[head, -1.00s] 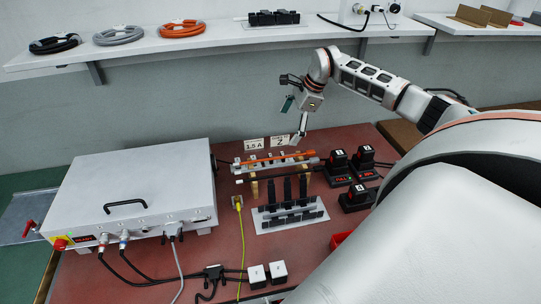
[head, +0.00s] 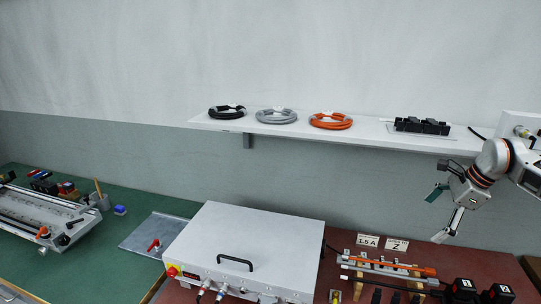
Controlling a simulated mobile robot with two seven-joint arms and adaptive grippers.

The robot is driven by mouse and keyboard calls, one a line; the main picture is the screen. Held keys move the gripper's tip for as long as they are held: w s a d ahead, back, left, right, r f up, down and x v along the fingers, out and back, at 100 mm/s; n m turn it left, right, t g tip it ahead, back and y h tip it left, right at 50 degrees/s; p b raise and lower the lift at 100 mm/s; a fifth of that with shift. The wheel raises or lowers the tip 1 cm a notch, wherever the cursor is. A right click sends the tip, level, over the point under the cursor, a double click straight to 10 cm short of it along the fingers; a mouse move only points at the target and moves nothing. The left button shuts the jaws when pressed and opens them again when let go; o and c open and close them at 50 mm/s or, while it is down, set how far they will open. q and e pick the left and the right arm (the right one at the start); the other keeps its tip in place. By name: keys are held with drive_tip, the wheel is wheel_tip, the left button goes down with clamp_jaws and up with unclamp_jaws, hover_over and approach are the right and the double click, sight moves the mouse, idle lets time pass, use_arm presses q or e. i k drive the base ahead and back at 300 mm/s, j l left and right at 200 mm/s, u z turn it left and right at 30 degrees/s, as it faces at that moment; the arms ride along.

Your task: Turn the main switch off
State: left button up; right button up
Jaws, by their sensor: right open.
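A red rotary knob on a yellow plate (head: 172,271) sits at the left end of the front of the white control box (head: 240,239); I take it to be the main switch. It is small here, and its turned position cannot be read. My right gripper (head: 441,212) is open and empty, in the air at the right, above the back of the red-brown bench top. It is far to the right of the knob and touches nothing. My left gripper is not in view.
A metal plate with a red-handled part (head: 153,245) lies left of the box. A rail fixture (head: 25,215) stands on the green bench at far left. A wall shelf (head: 290,130) holds cable coils.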

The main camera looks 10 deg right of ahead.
sight(171, 273)
drive_tip(key=k, duration=1)
